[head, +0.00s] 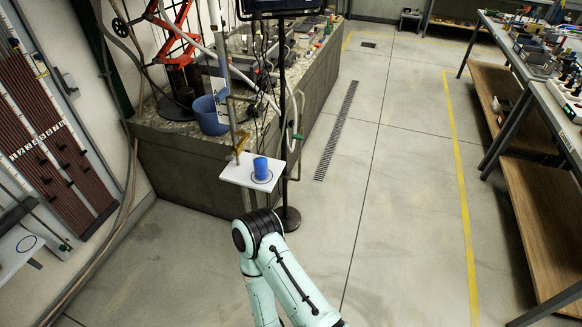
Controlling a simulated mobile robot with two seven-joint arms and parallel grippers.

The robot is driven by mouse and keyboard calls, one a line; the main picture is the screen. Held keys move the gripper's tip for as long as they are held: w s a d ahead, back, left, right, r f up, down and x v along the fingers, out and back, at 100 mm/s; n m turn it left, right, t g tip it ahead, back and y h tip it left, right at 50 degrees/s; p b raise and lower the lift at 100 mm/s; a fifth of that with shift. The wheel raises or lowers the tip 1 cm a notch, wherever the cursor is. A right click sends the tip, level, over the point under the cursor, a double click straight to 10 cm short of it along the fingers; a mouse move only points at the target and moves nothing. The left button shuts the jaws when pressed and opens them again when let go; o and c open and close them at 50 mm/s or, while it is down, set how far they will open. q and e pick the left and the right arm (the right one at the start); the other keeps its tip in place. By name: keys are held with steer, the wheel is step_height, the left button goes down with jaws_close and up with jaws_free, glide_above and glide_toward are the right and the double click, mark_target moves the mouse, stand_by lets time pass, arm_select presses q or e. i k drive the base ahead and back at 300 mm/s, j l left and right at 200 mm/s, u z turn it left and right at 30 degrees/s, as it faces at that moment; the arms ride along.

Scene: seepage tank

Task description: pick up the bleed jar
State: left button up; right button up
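A small blue jar (260,168) stands upright on a small white shelf (238,178), inside a dark ring marked on it. I take it to be the bleed jar; no label can be read. The shelf sticks out from the near end of the bench, beside a thin upright pole. One of my pale green arms shows at the bottom centre, its black joint a little below the shelf in the picture. Neither gripper is in view, and nothing is seen touching the jar.
A larger blue bucket (208,117) stands on the cluttered stone bench (318,88) behind the shelf. A dark pole on a round base (289,217) stands beside the shelf. Another white shelf (16,250) with a blue ring is at far left. The floor (395,200) right of centre is clear.

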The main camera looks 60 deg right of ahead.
mark_target(261, 167)
steer(key=z, duration=1.8)
